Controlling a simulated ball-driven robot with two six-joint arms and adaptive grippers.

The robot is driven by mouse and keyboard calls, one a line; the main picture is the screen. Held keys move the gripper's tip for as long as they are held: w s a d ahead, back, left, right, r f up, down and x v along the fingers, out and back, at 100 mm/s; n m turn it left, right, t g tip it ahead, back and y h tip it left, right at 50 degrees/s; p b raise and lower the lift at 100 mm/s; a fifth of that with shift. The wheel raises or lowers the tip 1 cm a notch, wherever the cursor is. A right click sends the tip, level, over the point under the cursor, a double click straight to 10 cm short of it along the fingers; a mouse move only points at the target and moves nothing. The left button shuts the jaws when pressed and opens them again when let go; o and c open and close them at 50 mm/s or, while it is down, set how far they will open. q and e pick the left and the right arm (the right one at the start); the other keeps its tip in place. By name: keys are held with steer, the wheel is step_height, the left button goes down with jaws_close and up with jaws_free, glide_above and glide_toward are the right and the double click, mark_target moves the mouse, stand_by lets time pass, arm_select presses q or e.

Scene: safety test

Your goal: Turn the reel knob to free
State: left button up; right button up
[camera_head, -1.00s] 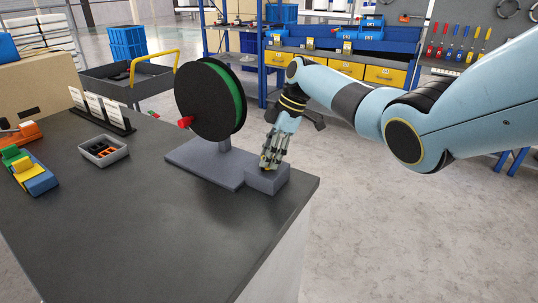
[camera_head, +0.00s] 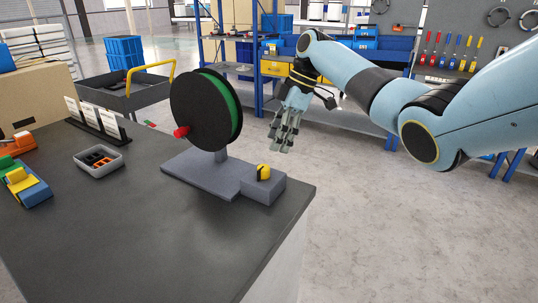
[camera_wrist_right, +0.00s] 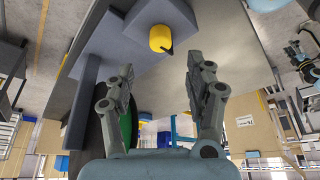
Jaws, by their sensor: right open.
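The yellow reel knob (camera_head: 264,172) sits on top of a grey block at the front right of the reel stand's base (camera_head: 205,180). A dark pointer mark shows on it. It also shows in the right wrist view (camera_wrist_right: 161,38), beyond the fingertips, with a black pointer sticking out. The black reel (camera_head: 200,110) with green filament stands upright on the base, with a red piece (camera_head: 181,132) at its side. My right gripper (camera_head: 281,149) is open and empty, above and behind the knob, apart from it. In the right wrist view its fingers (camera_wrist_right: 158,78) are spread. My left gripper is out of view.
A grey bin (camera_head: 99,162) with black and orange parts, toy-like coloured blocks (camera_head: 22,184) and a card rack (camera_head: 97,122) stand on the left of the dark table (camera_head: 150,240). The table's right edge is close to the base. The table front is clear.

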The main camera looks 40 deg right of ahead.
steer(key=v, duration=0.3)
steer(key=shift+d+r, duration=0.1)
steer(key=shift+r, duration=0.25)
